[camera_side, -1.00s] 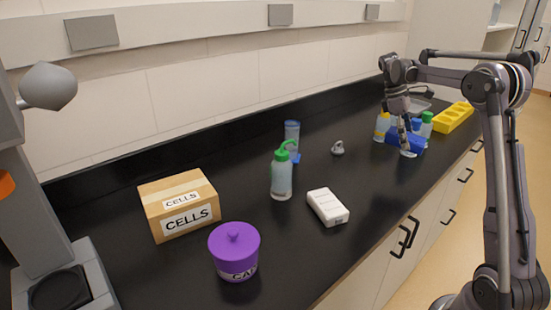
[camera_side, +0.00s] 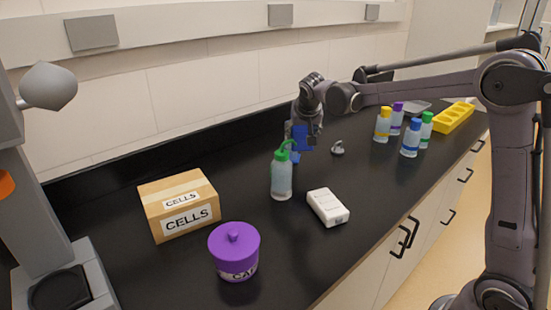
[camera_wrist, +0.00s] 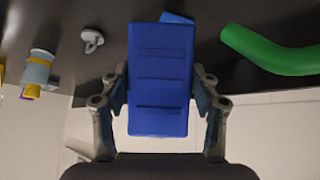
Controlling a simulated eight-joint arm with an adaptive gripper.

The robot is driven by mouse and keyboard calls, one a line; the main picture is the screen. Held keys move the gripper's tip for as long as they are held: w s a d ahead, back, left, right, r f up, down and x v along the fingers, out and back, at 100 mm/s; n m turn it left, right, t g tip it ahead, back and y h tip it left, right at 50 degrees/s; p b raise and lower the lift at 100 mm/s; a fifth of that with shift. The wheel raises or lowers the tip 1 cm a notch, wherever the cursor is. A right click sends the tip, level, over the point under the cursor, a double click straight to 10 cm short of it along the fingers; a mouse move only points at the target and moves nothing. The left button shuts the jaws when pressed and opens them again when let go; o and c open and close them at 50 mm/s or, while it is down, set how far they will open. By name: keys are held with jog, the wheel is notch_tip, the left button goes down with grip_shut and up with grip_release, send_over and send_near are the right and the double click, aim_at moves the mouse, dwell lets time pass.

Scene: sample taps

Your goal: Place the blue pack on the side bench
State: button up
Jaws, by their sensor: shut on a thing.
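The blue pack (camera_wrist: 158,80) is a flat blue block with ridges, held between the two fingers of my gripper (camera_wrist: 160,100) in the wrist view. The bottle's green spout (camera_wrist: 270,50) is close on the right in the wrist view. I cannot tell which surface is the side bench.
Several capped bottles, one with a blue cap (camera_side: 410,140), stand near a yellow rack (camera_side: 454,117) at the right.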

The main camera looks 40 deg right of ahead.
jog(key=w+a+r+m+t+h, duration=0.1)
jog(key=w+a+t+h, duration=0.3)
jog(key=a, duration=1.4)
jog(key=shift+g, duration=0.6)
jog(key=f, duration=0.3)
jog(key=w+f, duration=0.1)
jog(key=f, duration=0.5)
jog(key=shift+w+a+f, duration=0.1)
jog(key=shift+w+f, duration=0.1)
jog(key=shift+f, duration=0.05)
jog(key=shift+f, duration=0.1)
jog(key=o, duration=1.4)
jog(key=shift+o, duration=0.2)
jog(key=v, duration=0.7)
jog(key=shift+s+a+r, duration=0.15)
jog(key=shift+s+r, duration=0.05)
jog(key=shift+r, duration=0.1)
